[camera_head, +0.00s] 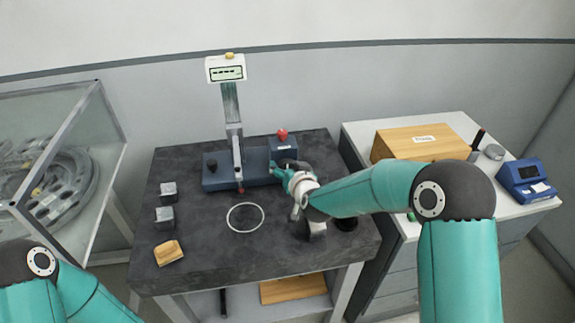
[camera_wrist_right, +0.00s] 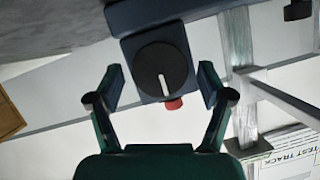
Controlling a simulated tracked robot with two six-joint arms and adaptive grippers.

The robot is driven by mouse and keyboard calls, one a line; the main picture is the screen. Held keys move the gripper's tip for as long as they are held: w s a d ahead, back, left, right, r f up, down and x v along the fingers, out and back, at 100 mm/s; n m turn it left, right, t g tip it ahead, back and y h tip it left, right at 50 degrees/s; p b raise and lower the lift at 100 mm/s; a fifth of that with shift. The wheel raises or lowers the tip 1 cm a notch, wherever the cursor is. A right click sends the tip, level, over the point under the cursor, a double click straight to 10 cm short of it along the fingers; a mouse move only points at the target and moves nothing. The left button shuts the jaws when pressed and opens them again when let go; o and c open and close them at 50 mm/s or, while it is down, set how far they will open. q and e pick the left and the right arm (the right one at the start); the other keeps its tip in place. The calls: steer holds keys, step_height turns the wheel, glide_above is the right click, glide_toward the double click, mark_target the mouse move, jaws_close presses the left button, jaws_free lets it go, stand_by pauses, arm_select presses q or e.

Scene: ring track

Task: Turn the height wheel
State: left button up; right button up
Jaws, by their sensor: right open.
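A black round dial with a white pointer line (camera_wrist_right: 162,72), apparently the height wheel, is on the face of a blue box. The box (camera_head: 284,148) stands at the right end of the measuring stand, with a red button (camera_head: 282,134) on top. My right gripper (camera_head: 274,169) is at this box in the head view and covers much of its front. In the right wrist view my right gripper (camera_wrist_right: 162,78) is open, with one finger on each side of the dial and gaps between. My left arm shows at lower left; its gripper is out of view.
The stand has a blue base (camera_head: 218,181), a column (camera_head: 231,108) and a display (camera_head: 226,68). The dark table (camera_head: 205,260) also bears grey blocks (camera_head: 165,214), a wooden block (camera_head: 168,252) and a white ring (camera_head: 245,217). A wooden box (camera_head: 425,142) stands on the right cabinet.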

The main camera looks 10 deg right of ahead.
steer(key=shift+w+f, duration=0.15)
steer(key=shift+w, duration=0.1)
steer(key=c, duration=1.2)
steer(key=shift+o, duration=0.2)
steer(key=shift+f+b, duration=0.15)
steer(key=shift+b, duration=0.65)
steer(key=m+y+b, duration=0.1)
steer(key=m+b, duration=0.1)
steer(key=b, duration=0.8)
steer(key=m+y+b, duration=0.1)
steer(key=m+b, duration=0.1)
steer(key=b, duration=0.9)
steer(key=m+t+y+b, duration=0.1)
steer(key=m+b, duration=0.1)
steer(key=b, duration=0.8)
steer(key=shift+d+f+y, duration=0.3)
steer(key=shift+f, duration=0.05)
steer(key=shift+r+m+b, duration=0.25)
steer(key=shift+m+b, duration=0.25)
steer(key=shift+b, duration=1)
steer(key=o, duration=1.2)
steer(key=shift+c, duration=0.2)
